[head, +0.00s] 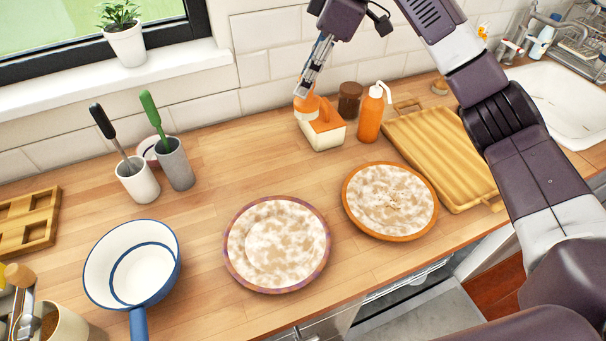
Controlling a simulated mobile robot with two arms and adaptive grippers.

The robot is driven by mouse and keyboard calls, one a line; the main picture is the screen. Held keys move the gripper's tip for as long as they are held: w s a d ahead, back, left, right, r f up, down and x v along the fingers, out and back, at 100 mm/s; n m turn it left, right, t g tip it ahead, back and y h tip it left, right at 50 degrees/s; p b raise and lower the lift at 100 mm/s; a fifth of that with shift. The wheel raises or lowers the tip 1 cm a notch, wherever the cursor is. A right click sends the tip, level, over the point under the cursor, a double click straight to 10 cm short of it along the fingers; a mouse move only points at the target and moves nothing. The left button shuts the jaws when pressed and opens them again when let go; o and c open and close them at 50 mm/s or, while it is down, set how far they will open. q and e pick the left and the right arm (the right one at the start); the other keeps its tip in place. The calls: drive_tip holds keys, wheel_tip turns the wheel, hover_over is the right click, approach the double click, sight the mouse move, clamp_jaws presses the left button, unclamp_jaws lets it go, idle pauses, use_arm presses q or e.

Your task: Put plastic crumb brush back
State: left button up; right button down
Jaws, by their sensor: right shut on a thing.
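The plastic crumb brush (325,132) has an orange top and a cream lower block. It is at the back of the wooden counter, left of the orange bottle. My right gripper (305,92) reaches down from above and is shut on the orange upper part of the brush. The fingertips partly cover that part. The cream block looks to be at counter level, but I cannot tell whether it touches the wood. My left gripper is not in view.
An orange pump bottle (370,115) and a brown jar (349,100) stand close right of the brush. A ribbed wooden tray (440,155) lies further right. Two floury round dishes (277,244) (390,201) are in front. The counter left of the brush is clear up to two cups (175,165) (138,180).

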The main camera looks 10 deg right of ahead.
drive_tip(key=shift+s+f+p, duration=0.1)
drive_tip(key=shift+f+p, duration=1.65)
drive_tip(key=shift+f, duration=8.05)
drive_tip(key=shift+f, duration=0.1)
drive_tip(key=c, duration=1.7)
unclamp_jaws()
drive_tip(key=shift+o, duration=0.2)
drive_tip(key=b+v, duration=0.2)
drive_tip(key=v, duration=1)
drive_tip(key=shift+a, duration=0.1)
